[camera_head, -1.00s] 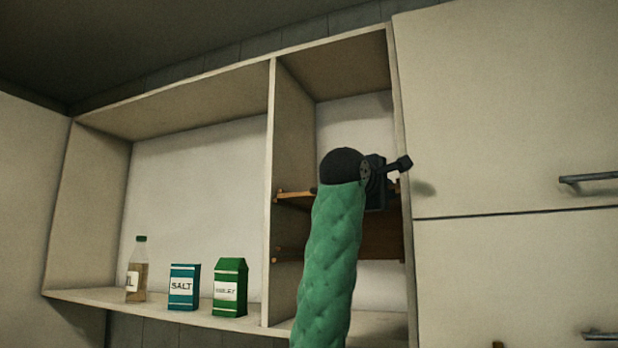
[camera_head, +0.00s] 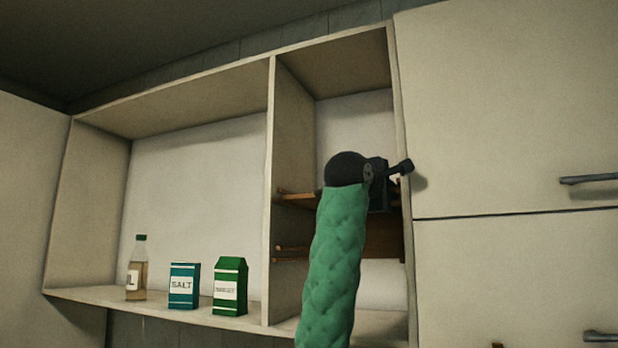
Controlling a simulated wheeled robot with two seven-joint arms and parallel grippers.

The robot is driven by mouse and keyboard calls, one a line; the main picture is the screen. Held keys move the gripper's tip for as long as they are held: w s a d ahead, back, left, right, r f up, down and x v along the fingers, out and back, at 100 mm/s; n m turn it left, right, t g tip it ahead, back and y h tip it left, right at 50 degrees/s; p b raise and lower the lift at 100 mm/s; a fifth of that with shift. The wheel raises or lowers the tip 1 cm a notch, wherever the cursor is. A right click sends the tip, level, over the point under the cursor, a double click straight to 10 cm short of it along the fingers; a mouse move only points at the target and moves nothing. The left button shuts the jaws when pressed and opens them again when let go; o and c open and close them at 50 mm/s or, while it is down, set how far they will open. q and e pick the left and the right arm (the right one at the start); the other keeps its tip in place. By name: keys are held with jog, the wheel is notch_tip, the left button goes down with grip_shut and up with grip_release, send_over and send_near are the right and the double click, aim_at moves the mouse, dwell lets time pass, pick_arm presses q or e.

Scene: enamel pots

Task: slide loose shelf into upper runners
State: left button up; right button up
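My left arm in its green quilted sleeve rises in front of the narrow right bay of the wall cabinet. Its black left gripper (camera_head: 395,168) is at the bay's right side, near upper runner height. The fingers are not clear enough to tell open from shut. A brown wooden board (camera_head: 386,238), apparently the loose shelf, shows behind and below the gripper. The arm hides much of it, and I cannot tell whether it is held or resting on runners. The upper runner (camera_head: 294,196) and lower runner (camera_head: 292,249) show on the bay's left wall. My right gripper is not in view.
The wide left bay holds a bottle (camera_head: 137,272), a blue salt box (camera_head: 183,286) and a green carton (camera_head: 230,286) on its floor. A vertical divider (camera_head: 269,220) separates the bays. Closed cabinet doors (camera_head: 510,110) with dark handles stand to the right.

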pick_arm(q)
jog(key=o, duration=0.4)
jog(key=shift+s, duration=0.1)
jog(key=shift+s+a+f+b, duration=0.1)
jog(key=shift+s+a+b, duration=0.1)
jog(key=shift+b, duration=0.1)
jog(key=shift+b+v, duration=1.6)
jog(key=shift+v, duration=2)
